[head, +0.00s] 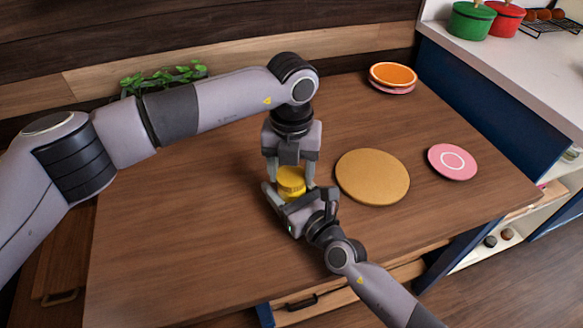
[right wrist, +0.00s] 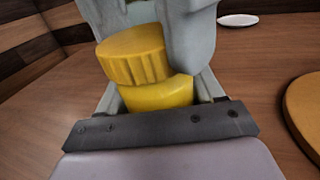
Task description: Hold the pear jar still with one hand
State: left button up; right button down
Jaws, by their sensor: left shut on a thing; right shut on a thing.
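The pear jar (head: 291,190) is a small yellow jar on the wooden table, mostly hidden by my grippers. My left gripper (head: 291,173) reaches down from above, shut on its ribbed yellow lid (right wrist: 133,55). My right gripper (head: 292,199) comes in low from the front right and is shut on the jar's body. In the right wrist view the smooth yellow body (right wrist: 155,96) shows between my right fingers, below the lid. The lid looks tilted there; I cannot tell whether it is seated on the jar.
A round tan board (head: 372,177) lies just right of my grippers. Beyond it are a pink plate (head: 452,162) and an orange dish (head: 393,74). A plant (head: 163,77) stands at the back left. The table's left and front parts are clear.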

pick_arm(q)
jog(key=m, duration=1.1)
jog(key=o, duration=1.2)
jog(key=shift+o, duration=0.2)
notch_tip(320, 180, up, 12)
pick_arm(e)
jog(key=shift+c, duration=0.3)
grip_release()
